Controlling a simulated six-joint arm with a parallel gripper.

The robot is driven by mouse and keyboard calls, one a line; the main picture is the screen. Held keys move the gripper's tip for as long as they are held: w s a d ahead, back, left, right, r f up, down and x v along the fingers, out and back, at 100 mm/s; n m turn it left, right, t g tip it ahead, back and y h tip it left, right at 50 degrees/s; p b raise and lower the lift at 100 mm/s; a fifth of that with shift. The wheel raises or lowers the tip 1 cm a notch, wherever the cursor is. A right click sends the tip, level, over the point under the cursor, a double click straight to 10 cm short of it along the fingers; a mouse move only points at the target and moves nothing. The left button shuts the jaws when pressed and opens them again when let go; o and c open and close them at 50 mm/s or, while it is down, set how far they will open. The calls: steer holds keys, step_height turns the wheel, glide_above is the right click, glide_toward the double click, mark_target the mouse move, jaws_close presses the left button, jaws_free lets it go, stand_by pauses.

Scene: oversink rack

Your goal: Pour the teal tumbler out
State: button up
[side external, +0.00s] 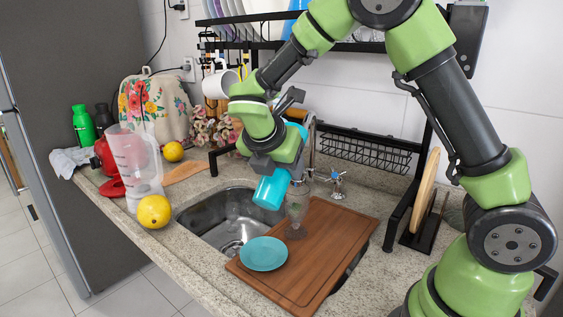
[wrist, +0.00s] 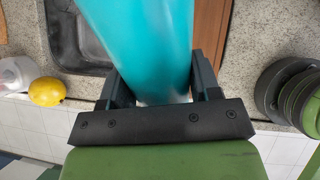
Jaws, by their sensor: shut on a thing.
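The teal tumbler (side external: 271,190) is held in my gripper (side external: 284,164), above the right part of the sink and the left edge of the cutting board. It leans, with its lower end toward the lower left in the side view; a bit of teal also shows above the gripper. In the wrist view the tumbler (wrist: 140,40) fills the space between the two dark fingers of my gripper (wrist: 162,92). I cannot see its mouth or contents. The metal sink (side external: 222,222) lies open below and to the left.
A wooden board (side external: 316,262) covers the sink's right side, bearing a teal plate (side external: 264,254) and a clear glass (side external: 297,214) close to the tumbler. A faucet (side external: 311,140) stands behind. A blender jug (side external: 137,165) and lemon (side external: 154,211) are left. A black rack (side external: 365,150) stands behind.

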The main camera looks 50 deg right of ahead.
steer(key=shift+f+g+y, duration=0.2)
steer(key=shift+f+y, duration=0.3)
steer(key=shift+y, duration=0.5)
steer(key=shift+f+g+y, duration=0.2)
steer(key=shift+f+y, duration=0.3)
steer(key=shift+y, duration=0.5)
steer(key=shift+a+r+h, duration=0.15)
steer(key=shift+h, duration=0.85)
steer(key=h, duration=0.2)
steer(key=t+h, duration=0.1)
steer(key=h, duration=0.1)
steer(key=shift+r+h, duration=0.4)
steer(key=shift+t, duration=0.3)
steer(key=shift+r, duration=0.15)
steer(key=shift+w+d+r+h, duration=0.15)
steer(key=shift+d+r+h, duration=0.4)
steer(key=shift+r, duration=0.3)
steer(key=shift+w+d+t+h, duration=0.1)
steer(key=shift+d+t+h, duration=0.4)
steer(key=shift+h, duration=0.55)
steer(key=shift+r+h, duration=0.1)
steer(key=shift+h, duration=0.5)
steer(key=shift+s+a+r+t+h, duration=0.2)
steer(key=shift+a+r+h, duration=0.25)
steer(key=shift+h, duration=0.4)
steer(key=shift+s+a+r+t+h, duration=0.1)
steer(key=shift+a+r+t+h, duration=0.1)
steer(key=shift+a+h, duration=0.5)
